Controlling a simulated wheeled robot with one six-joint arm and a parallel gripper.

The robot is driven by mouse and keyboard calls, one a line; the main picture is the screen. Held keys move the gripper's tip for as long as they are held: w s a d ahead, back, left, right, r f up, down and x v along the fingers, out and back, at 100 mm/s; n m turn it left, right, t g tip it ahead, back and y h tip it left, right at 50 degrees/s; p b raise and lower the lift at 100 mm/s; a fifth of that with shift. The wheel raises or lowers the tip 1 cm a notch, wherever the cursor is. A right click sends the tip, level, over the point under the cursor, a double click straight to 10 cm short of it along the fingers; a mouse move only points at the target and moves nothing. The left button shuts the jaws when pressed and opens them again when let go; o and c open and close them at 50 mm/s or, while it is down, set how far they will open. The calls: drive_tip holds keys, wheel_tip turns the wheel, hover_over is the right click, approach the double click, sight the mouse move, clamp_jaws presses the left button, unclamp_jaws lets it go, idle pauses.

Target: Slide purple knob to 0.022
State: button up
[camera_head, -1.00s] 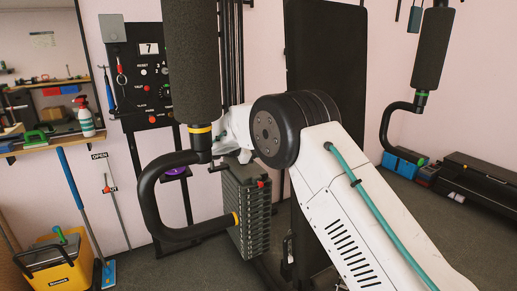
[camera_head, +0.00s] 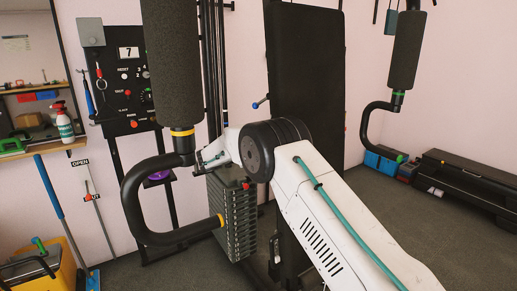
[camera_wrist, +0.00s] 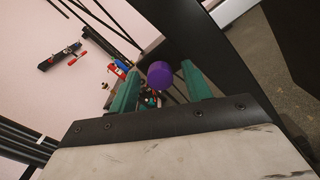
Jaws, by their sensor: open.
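The purple knob (camera_wrist: 160,74) shows in the wrist view, straight ahead of my gripper and between the two teal fingers as seen there. I cannot tell from this view how far in front of the fingertips it is. My gripper (camera_wrist: 160,88) is open with nothing held. In the head view my white arm reaches toward the weight stack, and its fingers are hidden there.
A black curved handle with a foam grip (camera_head: 172,65) hangs in front of the knob. The plate stack (camera_head: 230,215) stands just right of it. A control panel (camera_head: 128,90) is on the wall side. A yellow bucket (camera_head: 50,270) stands at lower left.

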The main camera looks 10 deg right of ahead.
clamp_jaws()
drive_tip(key=shift+v, duration=1.25)
unclamp_jaws()
drive_tip(key=shift+a, duration=0.2)
drive_tip(key=shift+d, duration=0.15)
drive_tip(key=v, duration=0.7)
drive_tip(key=shift+a, duration=0.25)
drive_tip(key=shift+s, duration=0.1)
